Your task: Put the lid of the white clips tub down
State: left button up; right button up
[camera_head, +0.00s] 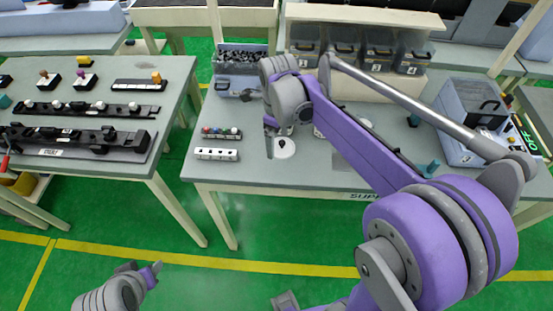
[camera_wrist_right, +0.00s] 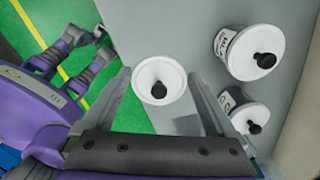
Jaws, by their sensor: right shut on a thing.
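A round white lid with a black knob (camera_wrist_right: 160,78) is between the fingertips of my right gripper (camera_wrist_right: 159,74), which is shut on its rim. In the head view the lid (camera_head: 284,149) shows beside the gripper finger, over the near left part of the middle table. I cannot tell whether it touches the table top. Two labelled tubs with white lids and black knobs stand to the right in the wrist view: one farther (camera_wrist_right: 249,52), one nearer (camera_wrist_right: 246,112). Their labels are not clearly readable. My left gripper (camera_head: 150,273) is low at the bottom left, away from the tables.
A bin of dark clips (camera_head: 240,75) stands behind. My right arm covers much of the table.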

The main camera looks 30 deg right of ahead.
aim_at(278, 162)
notch_tip(278, 162, down, 7)
jog(key=shift+f, duration=0.2)
dwell(0.3)
jog(key=shift+f+b, duration=0.15)
jog(key=shift+b, duration=0.15)
jog(key=o, duration=1)
jog(key=shift+c, duration=0.2)
